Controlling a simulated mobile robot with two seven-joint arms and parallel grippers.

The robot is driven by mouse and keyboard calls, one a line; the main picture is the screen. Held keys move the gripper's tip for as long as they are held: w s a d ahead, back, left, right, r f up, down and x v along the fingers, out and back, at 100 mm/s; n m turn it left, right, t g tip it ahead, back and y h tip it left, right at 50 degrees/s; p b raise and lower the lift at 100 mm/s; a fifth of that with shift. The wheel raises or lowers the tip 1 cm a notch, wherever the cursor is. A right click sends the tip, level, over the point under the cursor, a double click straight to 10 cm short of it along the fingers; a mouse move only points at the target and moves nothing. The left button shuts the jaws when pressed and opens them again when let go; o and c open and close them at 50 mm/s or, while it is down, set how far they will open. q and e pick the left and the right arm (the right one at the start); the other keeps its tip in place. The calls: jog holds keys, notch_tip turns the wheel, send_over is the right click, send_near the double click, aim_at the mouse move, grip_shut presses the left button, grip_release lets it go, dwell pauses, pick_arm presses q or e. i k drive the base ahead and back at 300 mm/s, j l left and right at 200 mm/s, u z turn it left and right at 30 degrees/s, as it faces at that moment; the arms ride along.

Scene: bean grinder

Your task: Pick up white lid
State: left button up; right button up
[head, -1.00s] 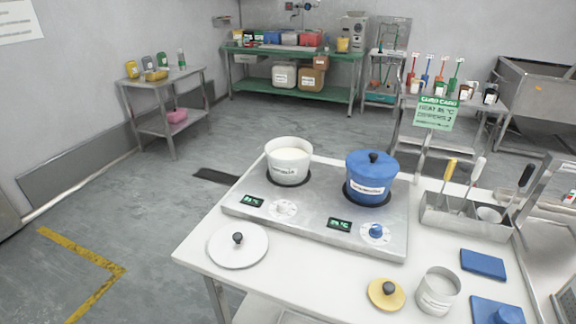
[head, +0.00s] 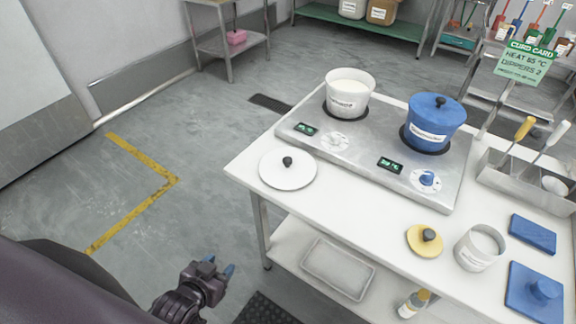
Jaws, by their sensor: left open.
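The white lid (head: 287,170) is a round flat disc with a dark knob. It lies on the left corner of the white table, in front of the two-burner hot plate. My left gripper (head: 221,271) is low at the bottom of the head view, left of the table. It is open and empty, apart from the lid and lower in the picture. My right gripper is not in view.
A white pot (head: 347,94) and a lidded blue pot (head: 433,124) stand on the hot plate (head: 365,160). A yellow lid (head: 424,241), a white container (head: 479,249) and blue lids lie to the right. A tray (head: 338,268) sits on the lower shelf.

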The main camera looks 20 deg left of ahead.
aim_at(283, 168)
jog(key=i+j, duration=0.1)
jog(key=j, duration=0.45)
jog(key=i+j, duration=0.1)
jog(key=j, duration=0.4)
jog(key=i+j, duration=0.15)
jog(key=j, duration=0.4)
jog(key=i+j, duration=0.1)
jog(key=j, duration=0.4)
jog(key=i+j+z, duration=0.1)
jog(key=j+z, duration=0.15)
jog(key=j, duration=0.55)
